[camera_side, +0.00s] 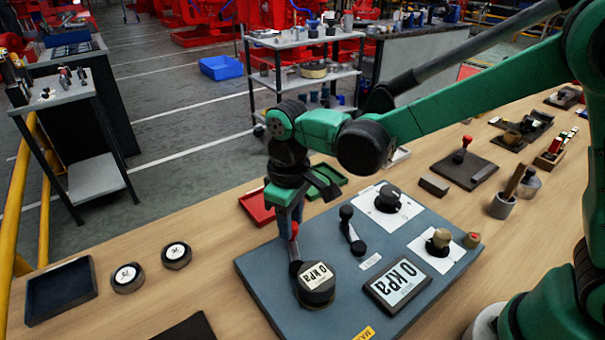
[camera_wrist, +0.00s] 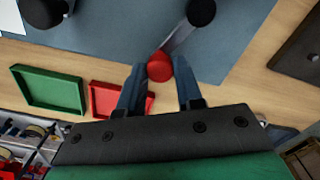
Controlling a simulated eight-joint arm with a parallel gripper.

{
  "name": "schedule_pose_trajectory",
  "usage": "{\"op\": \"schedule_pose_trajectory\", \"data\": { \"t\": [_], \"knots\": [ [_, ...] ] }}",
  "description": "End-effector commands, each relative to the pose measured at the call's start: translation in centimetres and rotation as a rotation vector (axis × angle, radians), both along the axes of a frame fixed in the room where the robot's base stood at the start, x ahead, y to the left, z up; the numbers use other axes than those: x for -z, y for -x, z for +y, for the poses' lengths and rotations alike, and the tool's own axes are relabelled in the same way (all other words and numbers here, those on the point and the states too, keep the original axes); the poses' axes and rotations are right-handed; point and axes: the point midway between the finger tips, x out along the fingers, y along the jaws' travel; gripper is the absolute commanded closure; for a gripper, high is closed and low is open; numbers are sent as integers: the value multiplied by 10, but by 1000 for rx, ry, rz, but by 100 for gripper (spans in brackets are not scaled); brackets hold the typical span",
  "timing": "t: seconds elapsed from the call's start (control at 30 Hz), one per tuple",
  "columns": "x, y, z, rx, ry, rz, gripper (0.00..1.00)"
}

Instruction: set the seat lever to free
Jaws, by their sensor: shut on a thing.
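A lever with a red knob (camera_wrist: 159,67) stands at the panel's far left edge; its grey arm runs to a round black hub (camera_wrist: 203,12). My gripper (camera_side: 290,226) comes down from above and is shut on the red knob. In the wrist view the two fingertips (camera_wrist: 160,72) flank the knob. A second lever with a black knob (camera_side: 346,212) stands to the right on the blue-grey panel (camera_side: 262,290). I cannot read any seat or free marking.
A square "0 kPa" display (camera_side: 398,284), a black knob (camera_side: 388,197) and a brass-coloured knob (camera_side: 438,241) are on the panel. A red tray (camera_side: 257,207) and a green tray (camera_side: 333,186) lie behind it. Two round pieces (camera_side: 128,277) and a dark tray (camera_side: 60,291) sit left.

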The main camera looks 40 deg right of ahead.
Motion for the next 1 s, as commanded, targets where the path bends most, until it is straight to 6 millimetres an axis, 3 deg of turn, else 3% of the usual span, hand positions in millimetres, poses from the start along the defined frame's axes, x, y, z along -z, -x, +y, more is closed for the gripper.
{"op": "schedule_pose_trajectory", "data": {
  "t": [0.63,0.67,0.77,1.0],
  "knots": [
    [0,1,-3,54,1,-2,100],
    [0,1,-3,53,1,-2,67],
    [0,1,-3,53,1,-2,38],
    [0,1,-3,52,1,0,38]
  ]
}}
